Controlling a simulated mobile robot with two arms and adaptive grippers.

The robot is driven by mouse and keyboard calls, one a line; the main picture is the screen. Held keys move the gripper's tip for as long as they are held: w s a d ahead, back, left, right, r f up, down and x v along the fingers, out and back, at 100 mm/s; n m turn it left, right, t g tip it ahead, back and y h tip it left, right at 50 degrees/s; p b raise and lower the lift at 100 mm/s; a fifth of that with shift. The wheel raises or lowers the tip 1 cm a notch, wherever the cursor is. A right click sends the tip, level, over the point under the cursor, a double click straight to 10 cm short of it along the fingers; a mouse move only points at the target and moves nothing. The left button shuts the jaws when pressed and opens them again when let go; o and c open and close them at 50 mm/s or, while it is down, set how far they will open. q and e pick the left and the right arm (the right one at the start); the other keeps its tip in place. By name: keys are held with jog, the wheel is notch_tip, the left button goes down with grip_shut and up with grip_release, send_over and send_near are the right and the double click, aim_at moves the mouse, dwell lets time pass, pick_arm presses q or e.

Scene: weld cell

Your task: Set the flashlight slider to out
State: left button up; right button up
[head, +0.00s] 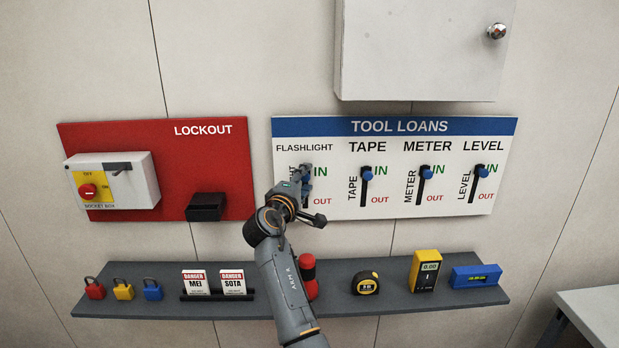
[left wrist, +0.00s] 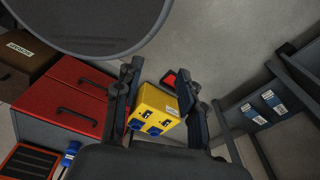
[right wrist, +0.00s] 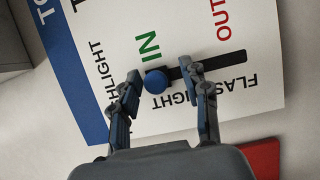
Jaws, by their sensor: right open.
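The flashlight slider's blue knob (right wrist: 157,82) sits at the IN end of its dark slot (right wrist: 215,64) on the white TOOL LOANS board (head: 400,208). My right gripper (right wrist: 162,72) is open, with one finger on either side of the knob; I cannot tell whether either touches it. In the head view my right gripper (head: 304,180) covers most of the flashlight slider, so its knob is hidden there. My left gripper (left wrist: 156,74) is open, away from the board and outside the head view.
The tape (head: 367,173), meter (head: 427,172) and level (head: 480,171) sliders stand at IN, to the right. A cabinet (head: 420,50) hangs above. A shelf (head: 230,308) below holds tools and padlocks. A yellow box (left wrist: 157,110) shows beyond my left fingers.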

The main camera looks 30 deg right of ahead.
jog(key=shift+s+a+r, duration=0.25)
jog(key=shift+a+r, duration=0.05)
jog(key=shift+a, duration=0.15)
jog(key=shift+s+a+r, duration=0.1)
jog(key=shift+a, duration=0.1)
jog(key=c, duration=0.7)
grip_shut()
jog(key=shift+d+f, duration=0.1)
jog(key=shift+f, duration=0.15)
notch_tip(320, 180, down, 9)
jog(key=b, duration=0.7)
jog(key=shift+f+b, duration=0.1)
jog(key=shift+b, duration=0.25)
pick_arm(q)
notch_tip(320, 180, down, 8)
jog(key=a, duration=0.1)
jog(key=shift+s+r, duration=0.2)
jog(key=shift+s, duration=0.15)
jog(key=shift+a, duration=0.15)
